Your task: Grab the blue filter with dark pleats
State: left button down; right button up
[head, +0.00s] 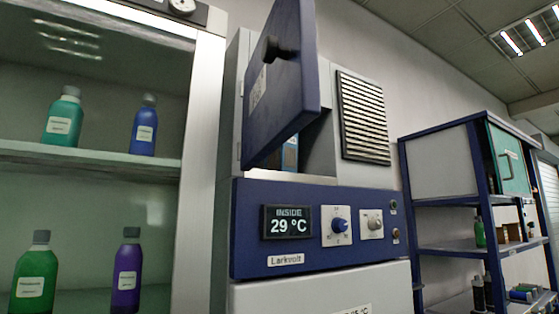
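A grey and navy cabinet (321,226) stands in the middle of the head view. Its upper compartment's navy door (285,85), with a black knob, stands open toward me. Through the gap beneath and to the right of the door, a small blue piece (290,154) shows inside the compartment. It may be the blue filter, but the door hides most of it and I cannot make out dark pleats. Neither of my grippers is in view.
A glass-fronted case (206,120) with several coloured bottles stands at the left. A louvred vent (364,117) is on the cabinet's upper right. A navy-framed shelf unit (452,246) with bottles and small items stands at the right.

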aim_at(284, 159)
jog(key=z, duration=1.9)
jog(key=i, duration=3.75)
jog(key=u, duration=3.9)
